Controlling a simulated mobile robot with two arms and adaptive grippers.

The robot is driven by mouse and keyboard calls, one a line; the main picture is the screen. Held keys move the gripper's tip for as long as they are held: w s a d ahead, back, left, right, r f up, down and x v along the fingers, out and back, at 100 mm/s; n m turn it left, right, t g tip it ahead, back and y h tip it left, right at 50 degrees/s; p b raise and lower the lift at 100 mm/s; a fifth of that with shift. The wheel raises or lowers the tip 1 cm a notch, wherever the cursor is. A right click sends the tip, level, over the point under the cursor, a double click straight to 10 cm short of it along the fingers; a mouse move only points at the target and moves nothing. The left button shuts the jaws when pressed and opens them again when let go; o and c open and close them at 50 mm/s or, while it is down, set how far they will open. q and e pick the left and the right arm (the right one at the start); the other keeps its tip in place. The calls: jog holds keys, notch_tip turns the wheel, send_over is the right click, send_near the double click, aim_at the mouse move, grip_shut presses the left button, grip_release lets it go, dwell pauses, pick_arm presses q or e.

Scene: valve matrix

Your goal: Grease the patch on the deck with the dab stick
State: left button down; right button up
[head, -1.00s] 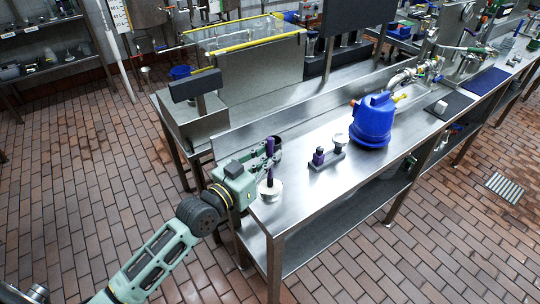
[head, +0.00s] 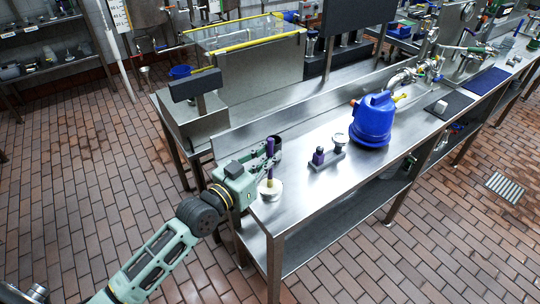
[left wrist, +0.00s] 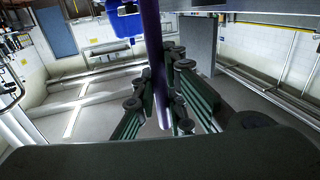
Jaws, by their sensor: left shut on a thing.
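My left gripper (head: 264,158) is at the near left end of the steel deck (head: 300,195). It is shut on a purple stick (head: 270,147), which stands about upright. The stick also shows between the fingers in the left wrist view (left wrist: 153,60). Its lower end is over a round pale pot or disc (head: 271,194) near the deck's corner. I cannot tell whether it touches. I cannot make out the patch. My right gripper is not in view.
A small grey holder (head: 328,161) with a purple-topped piece and a pale round knob stands to the right. Beyond it is a blue jug (head: 373,120). A raised steel ledge (head: 235,143) runs along the deck's back. Bare deck lies in front of the holder.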

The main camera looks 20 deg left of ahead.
aim_at(270, 139)
pick_arm(q)
jog(key=shift+r+p, duration=3.1)
jog(key=shift+r, duration=0.35)
